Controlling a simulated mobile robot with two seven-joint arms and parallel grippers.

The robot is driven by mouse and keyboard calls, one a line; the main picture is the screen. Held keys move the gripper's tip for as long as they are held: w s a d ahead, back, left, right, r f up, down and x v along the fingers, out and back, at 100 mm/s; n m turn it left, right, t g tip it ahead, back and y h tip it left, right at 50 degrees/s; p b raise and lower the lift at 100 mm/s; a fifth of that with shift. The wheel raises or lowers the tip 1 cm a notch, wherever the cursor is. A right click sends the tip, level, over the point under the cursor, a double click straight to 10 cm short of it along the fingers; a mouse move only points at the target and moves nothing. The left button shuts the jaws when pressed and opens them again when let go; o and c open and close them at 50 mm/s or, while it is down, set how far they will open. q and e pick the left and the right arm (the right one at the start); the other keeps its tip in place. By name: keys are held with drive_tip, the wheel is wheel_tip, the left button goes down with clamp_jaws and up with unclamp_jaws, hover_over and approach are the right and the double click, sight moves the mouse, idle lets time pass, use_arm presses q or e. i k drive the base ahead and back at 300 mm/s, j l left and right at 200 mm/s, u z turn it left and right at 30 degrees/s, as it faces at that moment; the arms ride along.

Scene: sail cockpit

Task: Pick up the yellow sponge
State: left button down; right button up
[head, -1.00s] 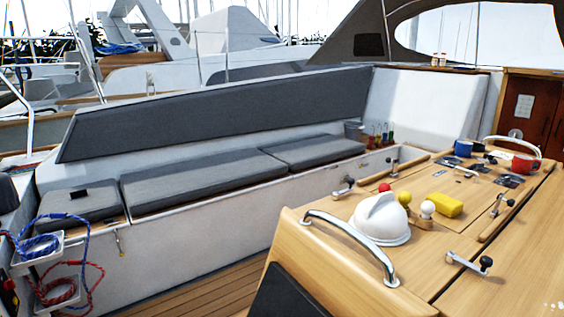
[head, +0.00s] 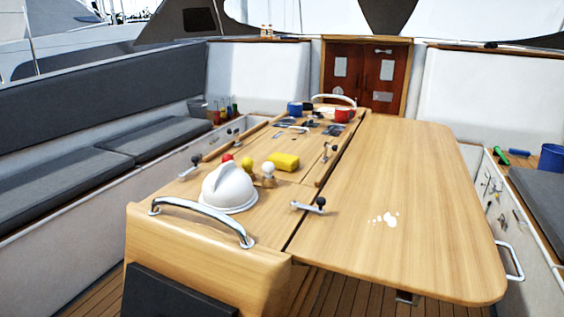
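The yellow sponge (head: 283,161) is a small yellow block lying on the left, narrower part of the wooden cockpit table (head: 390,190). It lies just behind a white-topped knob (head: 268,169) and a yellow one. A white domed juicer-like object (head: 229,188) stands in front of it, to the left. The top of the sponge is in clear view. Neither of my grippers shows in the head view.
Blue and red mugs (head: 343,115) stand at the back. White spots (head: 384,219) mark the otherwise clear right leaf. Cushioned benches (head: 110,165) flank the table.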

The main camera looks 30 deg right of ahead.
sight(282, 161)
drive_tip(key=i+j+u, duration=0.1)
drive_tip(key=j, duration=0.2)
drive_tip(key=i+j+u, duration=0.15)
drive_tip(key=j, duration=0.15)
drive_tip(key=j+u, duration=0.1)
drive_tip(key=j, duration=0.15)
drive_tip(key=i+j+u, duration=0.3)
drive_tip(key=i+j, duration=0.4)
drive_tip(key=i+z, duration=0.25)
drive_tip(key=i, duration=0.15)
drive_tip(key=i+j+z, duration=0.5)
drive_tip(key=i, duration=0.2)
drive_tip(key=i+z, duration=0.7)
drive_tip(key=i+j+z, duration=0.15)
drive_tip(key=i+z, duration=0.2)
drive_tip(key=i+j+z, duration=0.1)
drive_tip(key=i+z, duration=0.25)
drive_tip(key=z, duration=0.15)
drive_tip(key=i+j+z, duration=0.25)
drive_tip(key=z, duration=0.2)
drive_tip(key=i+j+z, duration=0.3)
drive_tip(key=z, duration=0.2)
drive_tip(key=i+j+z, duration=0.2)
drive_tip(key=j+z, duration=0.25)
